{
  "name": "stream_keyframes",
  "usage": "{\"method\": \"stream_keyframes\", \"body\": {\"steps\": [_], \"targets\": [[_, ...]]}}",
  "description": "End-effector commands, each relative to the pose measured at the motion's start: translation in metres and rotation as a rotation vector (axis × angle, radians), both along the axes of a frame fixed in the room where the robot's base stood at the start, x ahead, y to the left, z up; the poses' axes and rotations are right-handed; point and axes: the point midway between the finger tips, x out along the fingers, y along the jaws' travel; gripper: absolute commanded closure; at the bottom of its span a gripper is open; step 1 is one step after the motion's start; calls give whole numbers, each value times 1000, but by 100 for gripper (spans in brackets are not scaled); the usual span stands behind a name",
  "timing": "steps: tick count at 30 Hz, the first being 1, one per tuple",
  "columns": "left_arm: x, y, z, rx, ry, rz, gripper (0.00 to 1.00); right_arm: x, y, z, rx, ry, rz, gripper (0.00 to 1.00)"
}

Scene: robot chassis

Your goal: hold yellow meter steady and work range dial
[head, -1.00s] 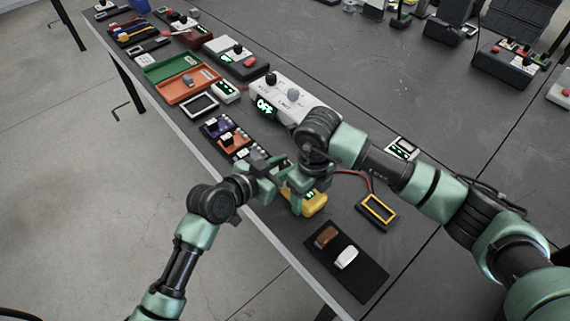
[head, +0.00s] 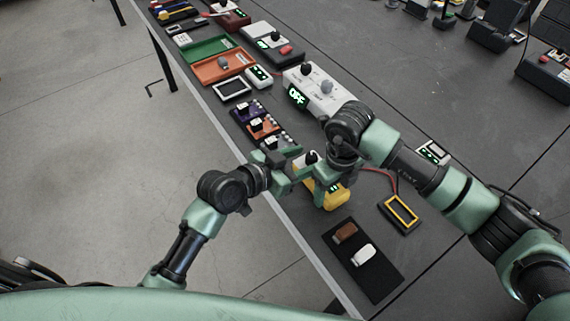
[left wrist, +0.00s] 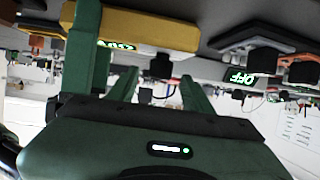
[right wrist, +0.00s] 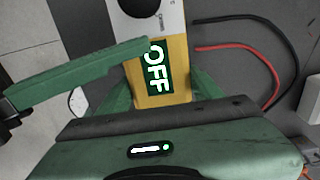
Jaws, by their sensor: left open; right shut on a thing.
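The yellow meter (head: 336,198) sits near the table's front edge. My right gripper (head: 324,184) is shut on its body. In the right wrist view the meter (right wrist: 180,58) stands between my right fingers, its display reading OFF. Its dark dial (head: 311,157) is on the pale upper face. My left gripper (head: 296,164) is open beside the dial; the left wrist view shows the dial (left wrist: 160,68) between the spread left fingers, contact unclear. A left finger also crosses the right wrist view. My right arm hides part of the meter in the head view.
A yellow-framed black holder (head: 400,211) and red and black leads lie to the right. A black tray (head: 366,262) with a brown and a white piece is nearer. A large white meter (head: 318,88) stands behind. Orange (head: 223,67) and green trays lie farther back.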

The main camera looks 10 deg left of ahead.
Motion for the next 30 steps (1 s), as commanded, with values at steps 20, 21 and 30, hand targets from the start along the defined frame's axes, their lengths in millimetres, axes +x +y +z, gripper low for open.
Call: {"method": "stream_keyframes", "body": {"steps": [20, 21, 30], "targets": [[-63, 52, 33, -1, 2, 1, 50, 0, 0, 0, 0, 0, 0, 87], [-63, 52, 33, -1, 2, 1, 50, 0, 0, 0, 0, 0, 0, 87], [-63, 51, 33, -1, 2, 1, 50, 0, 0, 0, 0, 0, -1, 10]]}}
